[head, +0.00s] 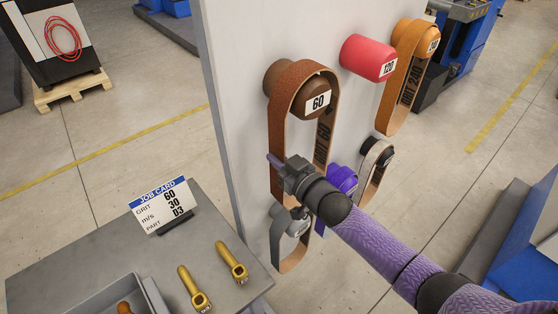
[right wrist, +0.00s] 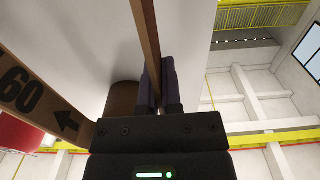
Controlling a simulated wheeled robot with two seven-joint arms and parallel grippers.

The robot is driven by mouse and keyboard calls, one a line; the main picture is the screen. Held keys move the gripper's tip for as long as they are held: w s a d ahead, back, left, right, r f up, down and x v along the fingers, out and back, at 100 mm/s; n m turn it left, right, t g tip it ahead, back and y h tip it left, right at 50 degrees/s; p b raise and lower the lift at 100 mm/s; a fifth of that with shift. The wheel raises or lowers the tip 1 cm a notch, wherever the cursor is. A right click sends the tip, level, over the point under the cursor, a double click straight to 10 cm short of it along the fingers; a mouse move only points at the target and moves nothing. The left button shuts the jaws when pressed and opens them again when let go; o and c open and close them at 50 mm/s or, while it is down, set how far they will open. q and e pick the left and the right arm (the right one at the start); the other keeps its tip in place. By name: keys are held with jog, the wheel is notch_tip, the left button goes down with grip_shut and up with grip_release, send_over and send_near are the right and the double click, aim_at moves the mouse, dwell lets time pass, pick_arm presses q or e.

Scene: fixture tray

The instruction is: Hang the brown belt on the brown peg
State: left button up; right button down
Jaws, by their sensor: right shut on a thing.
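The brown belt (head: 284,110), printed with 60, loops over the brown peg (head: 318,90) on the grey panel. The peg's 60 label shows inside the loop, and I cannot tell how firmly the belt rests on it. My right gripper (head: 274,161) is shut on the belt's left strand, below the peg. In the right wrist view, a strand of the belt (right wrist: 146,35) runs between the fingers (right wrist: 160,85), and the printed strand hangs at the left. The brown peg (right wrist: 121,98) shows partly behind the gripper. My left gripper is not in view.
An empty red peg (head: 366,57) is to the right. An orange belt (head: 402,90) hangs beyond it. Purple (head: 342,178), black (head: 381,150) and grey (head: 290,222) pegs with belts are lower. A table (head: 85,240) holds a job card (head: 160,205) and brass tools (head: 232,262).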

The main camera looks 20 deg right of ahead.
jog(key=shift+b+x, duration=0.4)
jog(key=shift+x, duration=0.35)
jog(key=shift+f, duration=0.15)
jog(key=shift+f, duration=0.25)
jog(key=shift+c, duration=2.4)
grip_release()
